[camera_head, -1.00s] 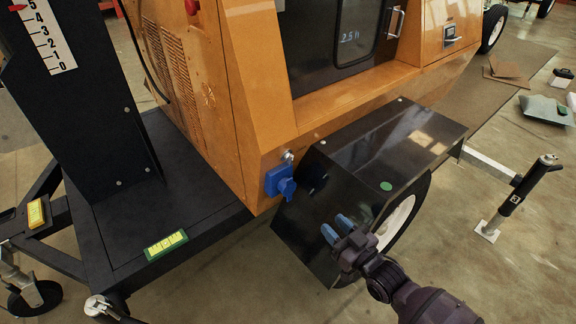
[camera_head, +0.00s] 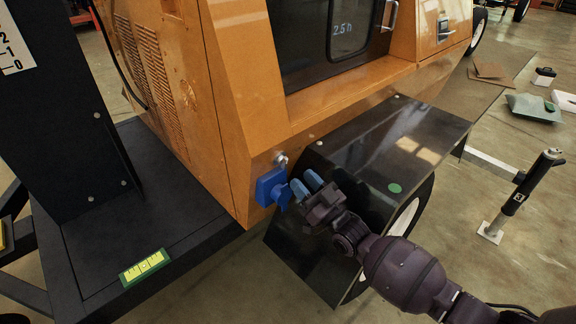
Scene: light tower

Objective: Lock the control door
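The control door is likely the dark panel with a window (camera_head: 318,45) in the orange cabinet (camera_head: 225,110), at the top of the head view. White writing shows on its glass. A metal handle (camera_head: 391,16) sits at its right edge, and a small dark latch (camera_head: 443,28) is on the cabinet further right. My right gripper (camera_head: 306,185) has two blue fingertips with a narrow gap between them and nothing held. It is over the black fender, just right of the blue socket (camera_head: 268,187); I cannot tell whether it touches. My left gripper is not in view.
The black fender (camera_head: 400,140) juts out over a wheel (camera_head: 400,225). A small metal lock or knob (camera_head: 281,159) sits above the socket. A black mast (camera_head: 60,120) stands at left.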

